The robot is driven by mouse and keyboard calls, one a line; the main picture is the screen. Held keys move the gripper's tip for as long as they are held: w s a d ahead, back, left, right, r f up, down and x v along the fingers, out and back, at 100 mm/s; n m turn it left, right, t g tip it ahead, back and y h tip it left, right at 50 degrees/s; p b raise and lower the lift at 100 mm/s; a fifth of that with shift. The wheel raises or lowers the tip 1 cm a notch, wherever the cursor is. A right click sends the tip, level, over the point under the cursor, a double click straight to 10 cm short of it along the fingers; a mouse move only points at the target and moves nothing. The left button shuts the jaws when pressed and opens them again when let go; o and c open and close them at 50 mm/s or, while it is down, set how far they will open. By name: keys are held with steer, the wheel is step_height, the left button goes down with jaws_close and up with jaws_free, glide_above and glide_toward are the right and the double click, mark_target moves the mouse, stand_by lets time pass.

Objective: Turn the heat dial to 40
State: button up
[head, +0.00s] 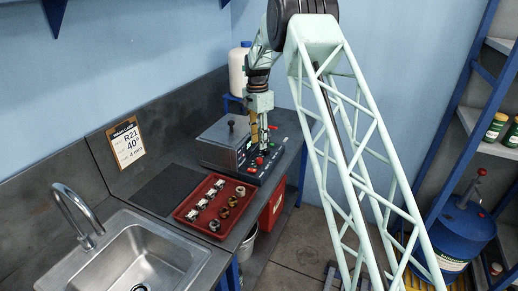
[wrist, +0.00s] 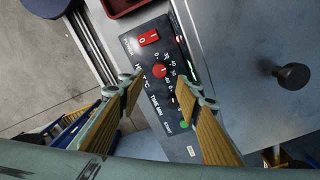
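The heat dial (wrist: 160,71) is a small red knob on the black control panel (wrist: 128,43) in the wrist view. It has a white scale beside it, and I cannot read its pointer setting. My gripper (wrist: 158,88) is open, with its two yellow-padded fingers apart on either side of the panel near the dial. No contact with the dial shows. In the head view my gripper (head: 258,143) is over the front of the grey machine (head: 218,140) that carries the panel. The right finger hides part of the time scale.
A red power switch (wrist: 148,38) and a green start button (wrist: 184,125) share the panel. A black lid knob (wrist: 292,76) stands on the machine. A red tray (head: 181,214) with metal parts is in front. A clipboard card (head: 126,142) reads R21, 40°, 4 min.

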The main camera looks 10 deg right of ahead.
steer(key=shift+r, duration=1.5)
steer(key=shift+w, duration=0.1)
steer(key=shift+r, duration=0.1)
steer(key=s+r+n+t+b, duration=0.1)
steer(key=s+r+n+b, duration=0.15)
steer(key=s+r, duration=1.15)
steer(key=s+r+n+t+b, duration=0.15)
steer(key=s+r+n, duration=0.25)
steer(key=s+r, duration=0.95)
steer(key=s+n+b, duration=0.2)
steer(key=s+n, duration=0.2)
steer(key=s, duration=1.9)
steer(key=s+f+n+t+b, duration=0.1)
steer(key=s+f, duration=0.3)
steer(key=s, duration=0.6)
steer(key=s+f+n+t+b, duration=0.1)
steer(key=s+f, duration=0.3)
steer(key=s, duration=0.6)
steer(key=shift+s+d+n, duration=0.35)
steer(key=shift+n, duration=0.2)
